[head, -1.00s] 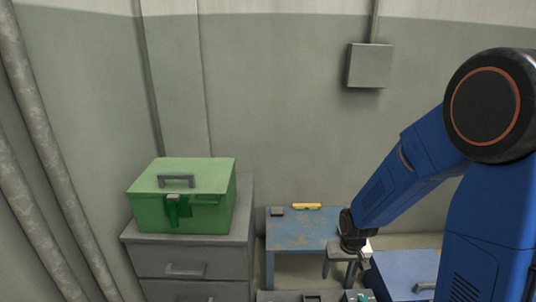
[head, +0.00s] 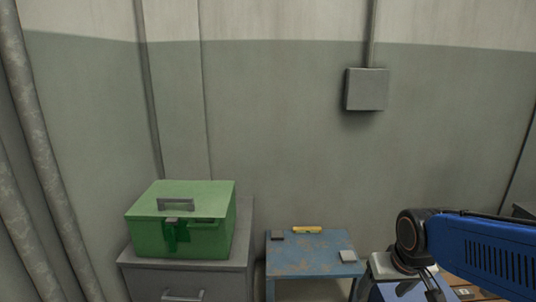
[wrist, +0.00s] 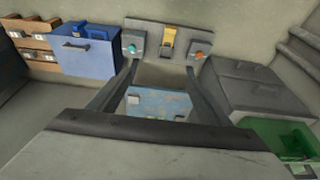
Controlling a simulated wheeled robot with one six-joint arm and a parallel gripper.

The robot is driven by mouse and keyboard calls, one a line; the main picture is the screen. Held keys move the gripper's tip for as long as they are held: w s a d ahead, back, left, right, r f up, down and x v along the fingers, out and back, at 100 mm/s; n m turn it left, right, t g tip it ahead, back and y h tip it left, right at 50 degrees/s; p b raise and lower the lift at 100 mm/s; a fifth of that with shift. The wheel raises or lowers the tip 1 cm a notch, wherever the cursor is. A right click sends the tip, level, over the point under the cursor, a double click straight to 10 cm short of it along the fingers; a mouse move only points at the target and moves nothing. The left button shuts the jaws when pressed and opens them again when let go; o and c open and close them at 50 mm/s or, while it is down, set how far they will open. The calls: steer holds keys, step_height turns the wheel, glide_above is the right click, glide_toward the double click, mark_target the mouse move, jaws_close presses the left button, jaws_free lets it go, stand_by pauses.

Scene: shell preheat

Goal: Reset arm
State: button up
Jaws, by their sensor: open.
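My gripper (wrist: 163,70) shows in the wrist view as two dark fingers spread apart. It is open, with nothing held between the fingers. Part of a worn blue table (wrist: 158,118) shows between and beyond them. In the head view my blue arm reaches in from the right edge at lower right. Its lower part runs out of the bottom of the picture, and I cannot make out the fingertips there.
A green box (head: 180,232) stands on a grey drawer cabinet (head: 250,240). The blue table (head: 300,267) bears a yellow level (head: 307,230) and small blocks. A grey panel with a yellow part (wrist: 167,40) and a blue box (wrist: 85,58) show in the wrist view.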

steer(key=s+d+r+t, duration=0.1)
steer(key=s+r, duration=0.4)
steer(key=s, duration=0.4)
steer(key=shift+s, duration=0.4)
stand_by(1.6)
